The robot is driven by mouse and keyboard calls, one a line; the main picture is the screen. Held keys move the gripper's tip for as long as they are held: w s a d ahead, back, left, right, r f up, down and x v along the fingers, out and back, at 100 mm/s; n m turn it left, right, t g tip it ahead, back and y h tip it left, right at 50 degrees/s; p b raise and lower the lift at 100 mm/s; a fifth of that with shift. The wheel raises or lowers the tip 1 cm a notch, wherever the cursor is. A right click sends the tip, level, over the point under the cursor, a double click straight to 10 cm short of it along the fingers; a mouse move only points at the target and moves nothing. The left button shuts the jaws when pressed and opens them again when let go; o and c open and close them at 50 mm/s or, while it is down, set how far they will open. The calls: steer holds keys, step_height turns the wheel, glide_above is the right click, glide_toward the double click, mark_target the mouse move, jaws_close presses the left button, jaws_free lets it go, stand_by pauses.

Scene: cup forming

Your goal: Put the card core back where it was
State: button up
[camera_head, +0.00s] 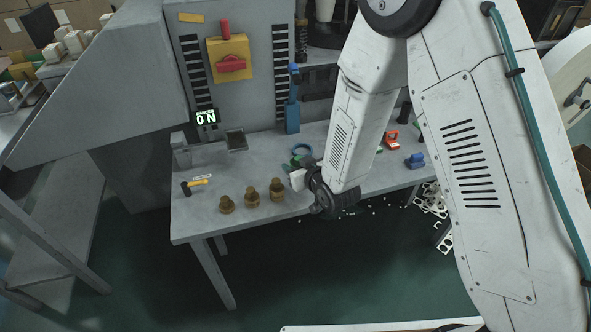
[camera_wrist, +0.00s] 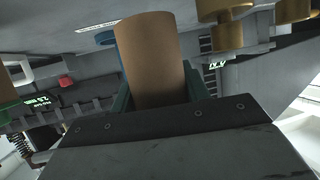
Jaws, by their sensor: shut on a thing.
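The card core (camera_wrist: 150,55) is a plain brown cylinder that fills the middle of the wrist view. My gripper (camera_wrist: 158,84) is shut on it, with a green finger at each side of its lower part. In the head view my wrist is over the front part of the grey bench (camera_head: 235,215), right of the brass pieces. I cannot tell whether the core touches the bench.
Three brass pieces (camera_head: 251,197) stand near the bench's front edge, with a yellow-handled hammer (camera_head: 194,184) left of them. A blue ring (camera_head: 302,150) lies behind my wrist. A blue block (camera_head: 414,161) is at the right. White scraps (camera_head: 432,205) lie on the floor.

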steer(key=shift+w+a+f, duration=0.1)
steer(key=shift+w+f, duration=0.1)
steer(key=shift+f, duration=0.7)
steer(key=shift+w+f, duration=0.15)
steer(key=shift+f, duration=0.7)
steer(key=shift+f, duration=0.2)
steer(key=o, duration=1)
steer(key=shift+r, duration=0.1)
